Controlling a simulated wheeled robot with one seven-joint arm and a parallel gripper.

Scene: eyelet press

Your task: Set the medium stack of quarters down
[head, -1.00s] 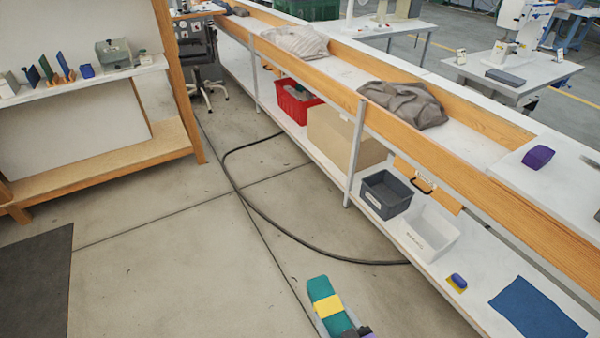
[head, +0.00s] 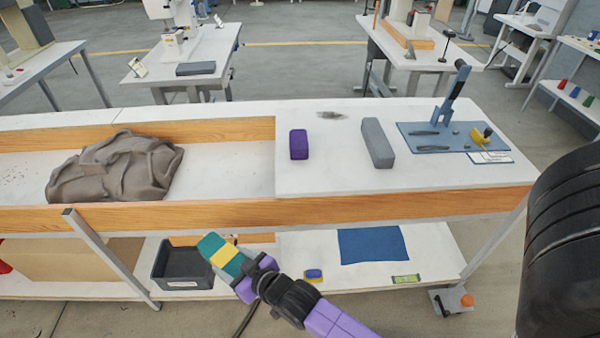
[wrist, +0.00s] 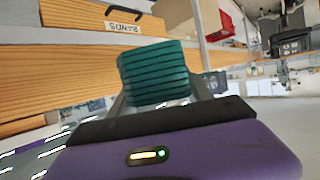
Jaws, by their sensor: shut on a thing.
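The stack of quarters (head: 212,244) is a teal block with a yellow band around it. My gripper (head: 238,266) is shut on it and holds it in the air in front of the bench's wooden rail. In the wrist view the teal stack (wrist: 154,75) shows its ribbed, layered side between the two fingers of my gripper (wrist: 160,100).
The white bench top (head: 340,172) carries a purple block (head: 299,144), a grey block (head: 378,143) and a blue mat with an eyelet press (head: 450,95). Grey cloth (head: 118,168) lies left. The lower shelf holds a dark bin (head: 183,268) and blue cloth (head: 372,245).

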